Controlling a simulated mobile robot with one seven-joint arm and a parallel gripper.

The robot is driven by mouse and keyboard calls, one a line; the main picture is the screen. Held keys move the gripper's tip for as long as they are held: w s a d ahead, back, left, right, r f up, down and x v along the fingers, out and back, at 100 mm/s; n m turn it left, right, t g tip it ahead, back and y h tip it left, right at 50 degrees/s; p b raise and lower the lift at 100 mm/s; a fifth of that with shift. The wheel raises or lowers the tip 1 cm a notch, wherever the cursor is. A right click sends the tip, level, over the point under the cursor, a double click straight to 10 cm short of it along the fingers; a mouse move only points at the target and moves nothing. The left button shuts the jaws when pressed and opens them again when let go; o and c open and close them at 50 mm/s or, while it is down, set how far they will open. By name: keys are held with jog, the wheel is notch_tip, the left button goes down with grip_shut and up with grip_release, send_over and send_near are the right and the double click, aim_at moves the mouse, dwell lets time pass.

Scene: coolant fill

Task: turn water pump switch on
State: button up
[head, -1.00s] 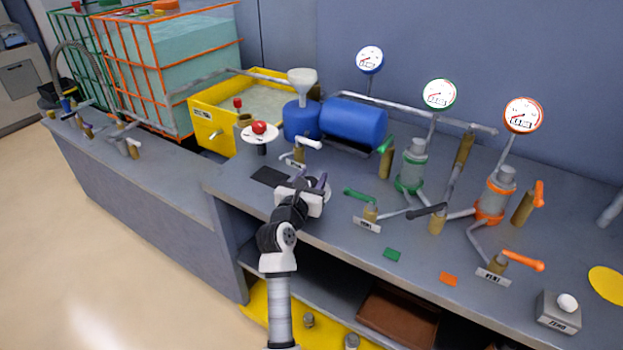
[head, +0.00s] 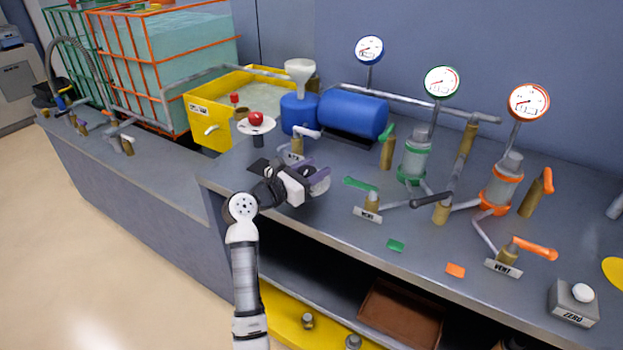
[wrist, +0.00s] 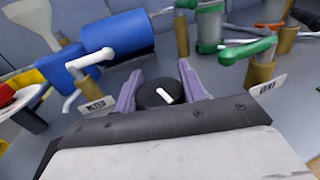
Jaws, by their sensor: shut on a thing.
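A round black knob with a white pointer mark (wrist: 150,97) sits between the two purple fingers of my gripper (wrist: 160,70) in the wrist view. The fingers are shut on its sides. The pointer slants, its lower end toward the right in the wrist view. No label on the knob is readable.
A white-handled valve (head: 298,143) stands just behind my gripper. A green-handled vent valve (head: 370,202) stands to its right. The blue tank (head: 353,117), white funnel (head: 299,70) and yellow basin (head: 212,126) are farther back.

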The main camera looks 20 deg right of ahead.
jog(key=m+g+b, duration=0.2)
jog(key=g, duration=0.1)
jog(key=m+g+h+b, duration=0.1)
jog(key=g+b, duration=0.1)
jog(key=b, duration=0.1)
jog(key=f+m+g+b, duration=0.1)
jog(key=m+g+b, duration=0.1)
jog(key=g+b, duration=0.1)
jog(key=shift+s+m+g, duration=0.3)
jog(key=shift+s, duration=0.05)
jog(key=m+g+b, duration=0.1)
jog(key=g, duration=0.1)
jog(key=m+g+b, duration=0.1)
jog(key=b, duration=0.1)
jog(key=shift+s+r+g, duration=0.2)
jog(key=shift+g, duration=0.2)
jog(key=shift+s+r+m+g+y+b, duration=0.1)
jog(key=shift+s+m+g+y+b, duration=0.05)
jog(key=shift+m+g+y+b, duration=0.6)
jog(key=shift+s+r+m+g+y+b, duration=0.1)
jog(key=shift+m+g+y+b, duration=0.15)
jog(key=shift+m+g+b, duration=0.5)
jog(key=shift+g, duration=0.5)
jog(key=o, duration=1)
jog(key=shift+a+r, duration=0.1)
